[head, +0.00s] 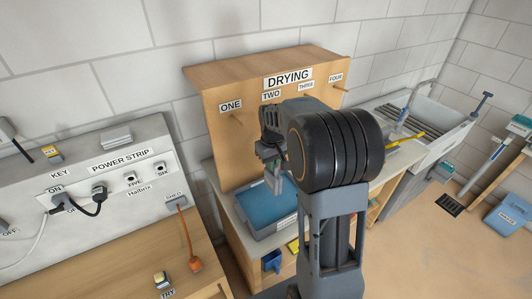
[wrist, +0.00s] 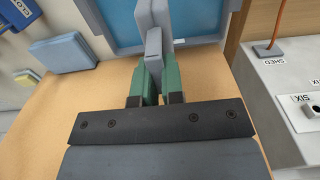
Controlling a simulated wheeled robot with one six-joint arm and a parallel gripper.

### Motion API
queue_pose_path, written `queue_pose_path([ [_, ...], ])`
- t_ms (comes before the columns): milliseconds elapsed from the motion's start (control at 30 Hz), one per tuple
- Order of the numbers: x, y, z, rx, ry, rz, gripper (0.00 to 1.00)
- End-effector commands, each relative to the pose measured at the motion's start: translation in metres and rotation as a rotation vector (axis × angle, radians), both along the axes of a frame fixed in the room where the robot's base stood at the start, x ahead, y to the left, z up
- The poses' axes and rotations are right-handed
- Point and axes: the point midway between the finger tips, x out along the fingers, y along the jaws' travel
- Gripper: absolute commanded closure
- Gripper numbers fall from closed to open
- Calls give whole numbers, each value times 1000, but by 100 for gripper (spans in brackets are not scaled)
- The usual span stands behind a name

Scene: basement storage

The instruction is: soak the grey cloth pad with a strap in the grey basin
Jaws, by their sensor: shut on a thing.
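My gripper (head: 268,155) is shut on the grey cloth pad (wrist: 153,48). In the wrist view the pad stands narrow edge-on between the green fingers (wrist: 156,80). I cannot make out its strap. In the head view the pad (head: 274,184) hangs below the fingers, over the grey basin (head: 244,226). The basin holds blue water and stands on the wooden counter below the drying board; its rim also shows in the wrist view (wrist: 93,20). I cannot tell whether the pad's lower end touches the water. My arm hides the basin's right side.
The drying board (head: 228,90) with labelled pegs rises behind the basin. A power strip panel (head: 125,165) with plugs and an orange cord stands left. A blue-grey block (wrist: 62,53) lies on the counter beside the basin. A sink (head: 430,115) is at the back right.

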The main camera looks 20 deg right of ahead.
Motion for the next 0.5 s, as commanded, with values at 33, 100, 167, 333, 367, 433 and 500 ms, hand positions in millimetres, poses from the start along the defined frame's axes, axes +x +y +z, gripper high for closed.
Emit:
queue_pose_path([
  [33,0,-1,-1,1,0,-2,100],
  [100,0,-2,-2,3,0,-5,100],
  [167,-1,-3,-4,3,0,-6,100],
  [333,-1,-3,-12,3,1,-7,100],
  [367,-1,-3,-14,3,1,-7,100],
  [433,-1,-3,-19,3,1,-6,100],
  [500,-1,-2,-25,3,0,-5,100],
])
